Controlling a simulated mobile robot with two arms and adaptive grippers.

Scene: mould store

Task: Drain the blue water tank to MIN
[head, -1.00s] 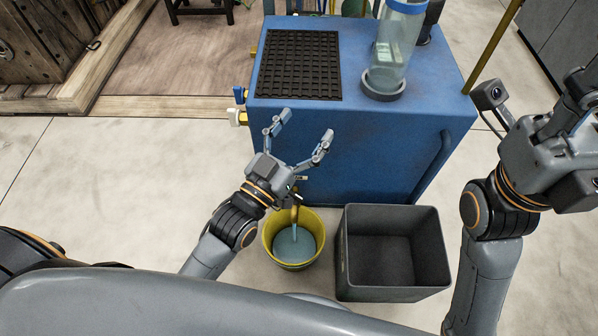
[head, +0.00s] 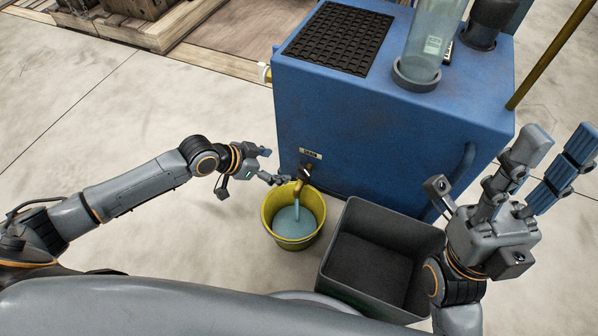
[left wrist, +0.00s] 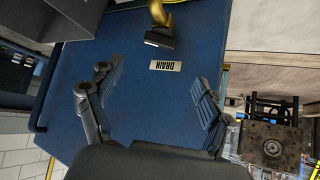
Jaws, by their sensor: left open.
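The blue water tank (head: 390,130) stands in the upper middle of the head view. A clear sight cylinder (head: 432,45) stands on its top. A brass drain tap (head: 308,180) sticks out low on its front, under a DRAIN label (head: 311,154); the tap also shows in the left wrist view (left wrist: 159,18). Water runs from it into a yellow bucket (head: 291,240) holding bluish water. My left gripper (head: 270,166) is open and empty, left of the tap and apart from it; its spread fingers show in the left wrist view (left wrist: 160,100). My right gripper (head: 540,165) is open and empty at the right.
A dark grey bin (head: 345,262) stands right of the bucket, close to the tank. A black ribbed mat (head: 340,36) lies on the tank top. A blue side handle (head: 462,163) sits at the tank's right. The floor (head: 110,120) at left is clear.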

